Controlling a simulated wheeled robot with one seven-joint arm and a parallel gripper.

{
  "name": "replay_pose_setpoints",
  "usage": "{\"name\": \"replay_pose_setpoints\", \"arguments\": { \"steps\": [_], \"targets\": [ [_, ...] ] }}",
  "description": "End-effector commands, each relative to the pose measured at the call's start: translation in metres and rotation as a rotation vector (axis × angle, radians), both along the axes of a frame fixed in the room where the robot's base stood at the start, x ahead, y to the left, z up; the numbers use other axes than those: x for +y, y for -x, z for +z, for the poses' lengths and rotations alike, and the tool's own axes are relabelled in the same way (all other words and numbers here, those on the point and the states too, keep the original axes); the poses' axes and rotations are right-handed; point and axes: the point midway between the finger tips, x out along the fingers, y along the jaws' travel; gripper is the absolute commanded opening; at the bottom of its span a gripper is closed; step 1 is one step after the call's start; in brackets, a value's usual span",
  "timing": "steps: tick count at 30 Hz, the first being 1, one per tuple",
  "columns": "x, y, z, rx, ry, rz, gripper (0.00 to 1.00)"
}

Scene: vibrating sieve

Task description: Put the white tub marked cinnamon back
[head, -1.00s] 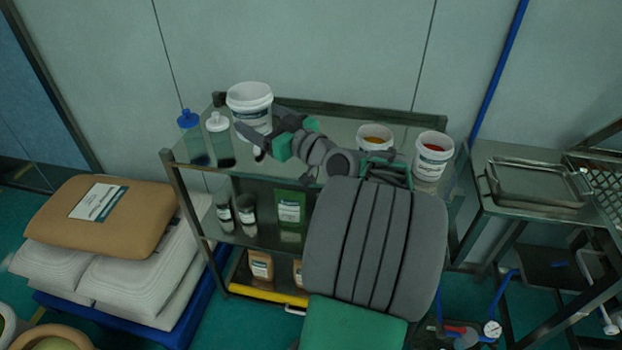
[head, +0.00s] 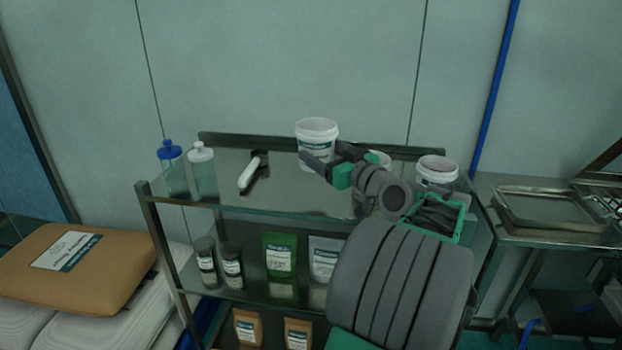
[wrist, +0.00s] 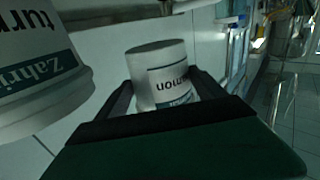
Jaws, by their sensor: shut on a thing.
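The white tub marked cinnamon (head: 316,131) is upright over the top shelf, left of the other tubs. In the wrist view the tub (wrist: 155,78) sits between the fingers, with the end of its name upside down. My gripper (head: 322,165) is shut on it, and the fingers hide part of its lower side in the head view. Whether its base touches the shelf I cannot tell. Two more white tubs stand on the top shelf (head: 225,198): one (head: 378,157) mostly behind my gripper, one (head: 437,167) at the right end.
In the wrist view a tub with a "turm" label (wrist: 40,75) is close on the left. A white-handled tool (head: 250,173) lies left of the held tub. A blue-capped bottle (head: 171,170) and a white-capped bottle (head: 202,172) stand at the left end.

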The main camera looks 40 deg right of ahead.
Motion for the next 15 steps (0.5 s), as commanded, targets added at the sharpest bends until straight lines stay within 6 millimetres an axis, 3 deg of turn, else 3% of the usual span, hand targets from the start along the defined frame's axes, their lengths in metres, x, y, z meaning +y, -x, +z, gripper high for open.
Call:
{"name": "replay_pose_setpoints", "arguments": {
  "steps": [1, 6, 11, 15],
  "targets": [
    [0.001, -0.008, -0.012, 0.001, -0.007, 0.002, 0.26],
    [0.004, -0.027, -0.036, 0.002, -0.004, 0.001, 0.26],
    [0.005, -0.036, -0.046, 0.000, -0.004, -0.001, 0.26],
    [0.005, -0.042, -0.069, 0.002, -0.006, -0.001, 0.26]
  ]
}}
